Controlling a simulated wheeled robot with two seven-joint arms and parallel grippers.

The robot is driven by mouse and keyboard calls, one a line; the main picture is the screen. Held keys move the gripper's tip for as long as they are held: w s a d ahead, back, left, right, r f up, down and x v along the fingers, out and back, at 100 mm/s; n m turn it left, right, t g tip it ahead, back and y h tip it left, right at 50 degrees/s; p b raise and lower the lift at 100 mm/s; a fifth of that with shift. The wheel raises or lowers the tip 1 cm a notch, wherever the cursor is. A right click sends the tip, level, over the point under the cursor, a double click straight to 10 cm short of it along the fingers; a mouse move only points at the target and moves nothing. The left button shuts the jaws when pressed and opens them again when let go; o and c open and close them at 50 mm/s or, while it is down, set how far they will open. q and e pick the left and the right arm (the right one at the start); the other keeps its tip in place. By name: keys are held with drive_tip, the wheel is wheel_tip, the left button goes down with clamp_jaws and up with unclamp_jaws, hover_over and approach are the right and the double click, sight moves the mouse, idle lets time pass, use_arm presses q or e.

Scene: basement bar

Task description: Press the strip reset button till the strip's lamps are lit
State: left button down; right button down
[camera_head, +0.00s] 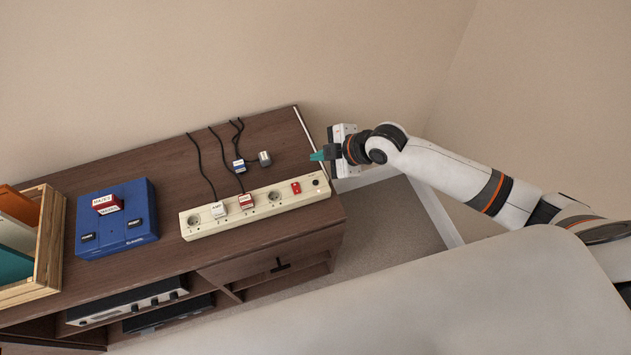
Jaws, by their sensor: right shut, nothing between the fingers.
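The cream power strip (290,202) lies tilted across the dark wooden cabinet top. A red rocker switch (296,187) sits near its right end, and a small dark round button (316,182) is beyond it at the very end. I cannot tell whether any lamp on the strip is lit. A white labelled plug (218,210) and a red labelled plug (245,201) sit in the strip. My left gripper is not in view.
A blue box (118,235) with a red labelled switch stands left of the strip. A wooden crate (52,240) is at the far left. Black cables run to the wall; a loose grey plug (264,158) lies behind the strip. Audio units sit on the shelves below.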

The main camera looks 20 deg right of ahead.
drive_tip(key=shift+f, duration=0.15)
drive_tip(key=b, duration=0.7)
hover_over(315, 182)
drive_tip(key=s+d, duration=0.1)
wheel_tip(315, 182, down, 7)
drive_tip(key=shift+r, duration=0.1)
drive_tip(key=shift+f+b, duration=0.3)
drive_tip(key=shift+f, duration=0.55)
drive_tip(key=shift+f, duration=0.2)
idle(0.5)
drive_tip(key=shift+f, duration=0.25)
drive_tip(key=shift+f+b, duration=0.4)
drive_tip(key=shift+b, duration=0.05)
idle(0.6)
drive_tip(key=shift+r, duration=0.15)
drive_tip(key=shift+r+p, duration=0.7)
drive_tip(key=shift+p, duration=0.1)
